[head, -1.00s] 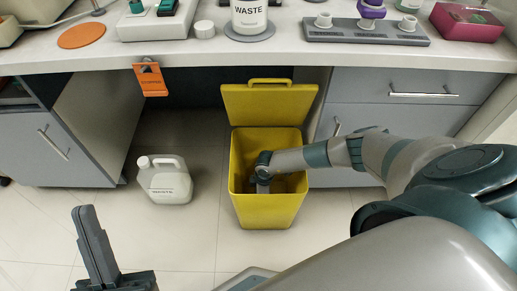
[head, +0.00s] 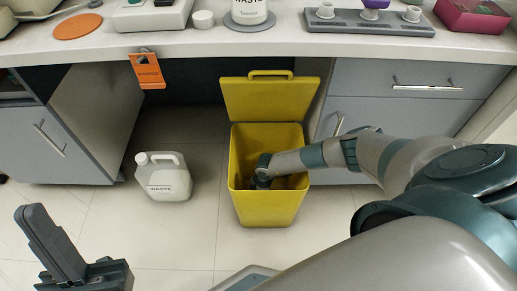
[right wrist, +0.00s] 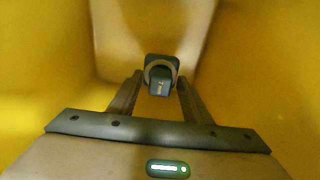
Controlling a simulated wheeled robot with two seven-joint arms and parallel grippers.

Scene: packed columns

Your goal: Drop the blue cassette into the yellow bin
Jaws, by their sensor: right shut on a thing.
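The yellow bin (head: 270,207) stands on the floor with its lid (head: 270,99) open and tilted up behind it. My right arm reaches over the bin's right rim, and my right gripper (right wrist: 160,85) points down inside it. In the right wrist view the gripper is shut on a small dark blue block, the blue cassette (right wrist: 160,86), between its fingertips, with blurred yellow walls around. In the head view the wrist hides the cassette. My left gripper (head: 52,243) is over the floor at lower left, holding nothing visible; its finger gap is unclear.
A white waste jug (head: 163,177) stands on the floor left of the bin. Grey drawers (head: 400,92) are behind and right, and a grey cabinet (head: 60,145) is at left. The counter (head: 300,48) runs above, with an orange tag (head: 148,71) hanging from its edge.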

